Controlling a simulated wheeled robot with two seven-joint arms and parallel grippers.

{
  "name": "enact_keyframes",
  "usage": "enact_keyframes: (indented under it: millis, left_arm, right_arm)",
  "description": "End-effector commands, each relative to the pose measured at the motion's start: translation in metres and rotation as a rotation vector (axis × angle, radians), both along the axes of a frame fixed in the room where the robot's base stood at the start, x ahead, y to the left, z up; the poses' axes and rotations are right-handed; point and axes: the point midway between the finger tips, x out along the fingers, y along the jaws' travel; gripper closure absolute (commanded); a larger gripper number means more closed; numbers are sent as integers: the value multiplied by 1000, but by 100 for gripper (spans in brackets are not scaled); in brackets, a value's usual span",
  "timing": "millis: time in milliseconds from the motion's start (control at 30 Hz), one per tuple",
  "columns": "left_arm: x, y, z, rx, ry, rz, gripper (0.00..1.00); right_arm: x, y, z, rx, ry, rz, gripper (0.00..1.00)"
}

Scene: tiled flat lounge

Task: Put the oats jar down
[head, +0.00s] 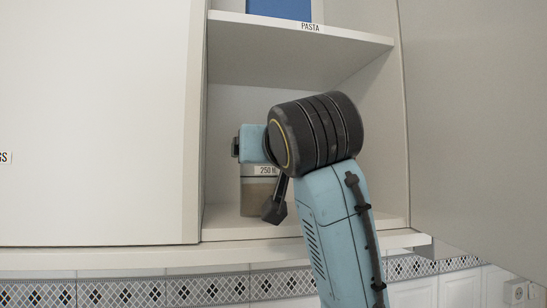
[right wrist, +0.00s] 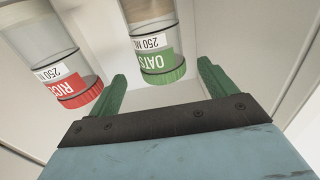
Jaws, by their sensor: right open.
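The oats jar (right wrist: 155,52) shows in the right wrist view with a green lid, a white "250 ML" label and tan contents. My right gripper (right wrist: 161,70) is open, its two green fingers apart, with the oats jar's lid end in line with the gap between them. The fingers do not appear to press on it. In the head view a jar with tan contents and a "250 M" label (head: 256,190) stands upright on the lower cupboard shelf (head: 250,228). My right wrist covers its top. My left gripper is out of view.
A rice jar (right wrist: 66,70) with a red lid is beside the oats jar in the right wrist view. An upper shelf labelled PASTA (head: 350,35) with a blue box (head: 280,8) is above my right arm. An open door panel (head: 475,110) is at right.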

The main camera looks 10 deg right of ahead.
Motion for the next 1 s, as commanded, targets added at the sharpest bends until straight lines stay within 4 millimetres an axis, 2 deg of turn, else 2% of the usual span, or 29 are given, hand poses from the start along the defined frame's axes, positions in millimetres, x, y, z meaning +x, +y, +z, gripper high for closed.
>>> enact_keyframes:
  millis: [100, 300, 1000]
  left_arm:
    - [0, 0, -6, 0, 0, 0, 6]
    - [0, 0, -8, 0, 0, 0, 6]
    - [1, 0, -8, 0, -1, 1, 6]
  right_arm:
    - [-21, 1, 0, 2, -3, 3, 16]
    - [-38, 0, 0, 1, 0, 1, 16]
    - [-39, 0, 0, 1, 1, 1, 16]
